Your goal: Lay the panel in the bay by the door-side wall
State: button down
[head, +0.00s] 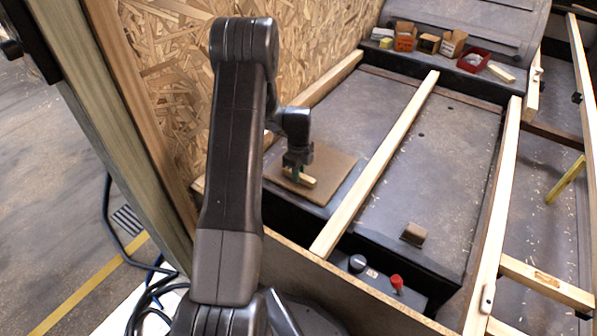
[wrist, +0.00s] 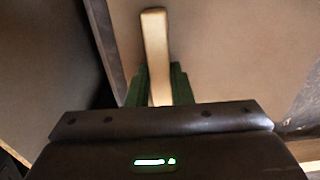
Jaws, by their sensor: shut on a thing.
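The panel (head: 335,168) is a flat brown square board with a pale wooden grip strip across it. My gripper (head: 298,173) is shut on that strip. In the head view the panel appears between the chipboard wall (head: 165,85) and the middle wooden batten (head: 375,165), over the grey floor of the left bay (head: 385,100). I cannot tell whether it touches the floor. In the wrist view the panel (wrist: 235,60) fills the right side, and the pale strip (wrist: 155,50) runs between the green fingertips (wrist: 158,88).
A wooden batten (head: 335,78) runs along the wall's foot. The right bay (head: 455,135) holds a small brown block (head: 413,234). A dark control box with a red knob (head: 397,282) is in front. Several small boxes (head: 405,36) and a red tray (head: 474,60) stand at the back.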

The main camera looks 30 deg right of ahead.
jog(key=c, duration=1.3)
grip_release()
jog(key=shift+r, duration=0.1)
jog(key=shift+o, duration=0.5)
notch_tip(320, 180, up, 14)
jog(key=p, duration=0.4)
jog(key=shift+f, duration=0.25)
notch_tip(320, 180, down, 13)
jog(key=b, duration=0.3)
jog(key=shift+f+b, duration=0.15)
jog(key=shift+b, duration=0.2)
jog(key=shift+r+p, duration=0.7)
jog(key=shift+r, duration=0.5)
